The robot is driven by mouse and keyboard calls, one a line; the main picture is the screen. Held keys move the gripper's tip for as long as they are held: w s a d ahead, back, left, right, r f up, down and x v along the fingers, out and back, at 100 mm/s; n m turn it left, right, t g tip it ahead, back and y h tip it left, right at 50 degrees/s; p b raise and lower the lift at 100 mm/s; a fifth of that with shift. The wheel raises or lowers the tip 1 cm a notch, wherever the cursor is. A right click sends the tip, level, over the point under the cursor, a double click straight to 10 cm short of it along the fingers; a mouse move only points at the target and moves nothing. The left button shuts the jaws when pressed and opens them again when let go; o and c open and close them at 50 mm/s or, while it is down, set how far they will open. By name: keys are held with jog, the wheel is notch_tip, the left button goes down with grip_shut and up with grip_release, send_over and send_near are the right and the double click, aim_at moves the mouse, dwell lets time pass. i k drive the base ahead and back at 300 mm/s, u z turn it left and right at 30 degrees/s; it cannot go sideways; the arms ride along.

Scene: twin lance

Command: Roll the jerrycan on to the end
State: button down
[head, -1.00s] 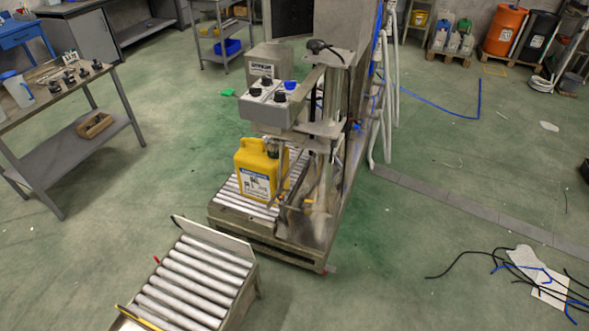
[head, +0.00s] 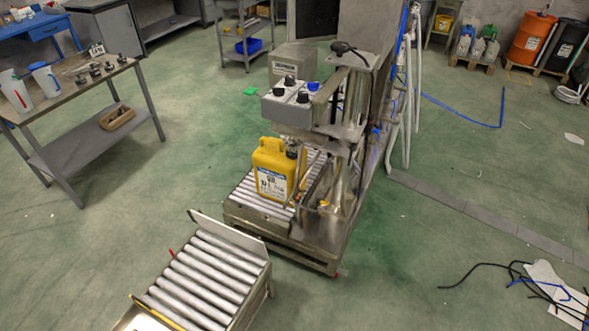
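The yellow jerrycan (head: 271,170) stands upright on the short roller bed of the filling machine (head: 333,190), with a white label on its near face. Its top right is close under the machine's head, where a dark fitting sits at the neck; I cannot tell whether they touch. A separate roller conveyor (head: 205,275) lies nearer, at the lower left, and holds no can. A gap of floor lies between the two roller beds. My gripper is not in view.
A grey bench (head: 95,137) with jugs and small dark parts stands at the left. Cables and a white sheet (head: 550,290) lie on the floor at the lower right. An upright plate (head: 228,232) edges the near conveyor's far end. Green floor is open around the machine.

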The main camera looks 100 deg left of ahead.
aim_at(274, 173)
jog(key=u, duration=0.3)
jog(key=k, duration=0.15)
jog(key=u, duration=2.65)
jog(key=k, duration=0.65)
jog(key=z, duration=0.15)
jog(key=i, duration=0.55)
jog(key=z, duration=0.05)
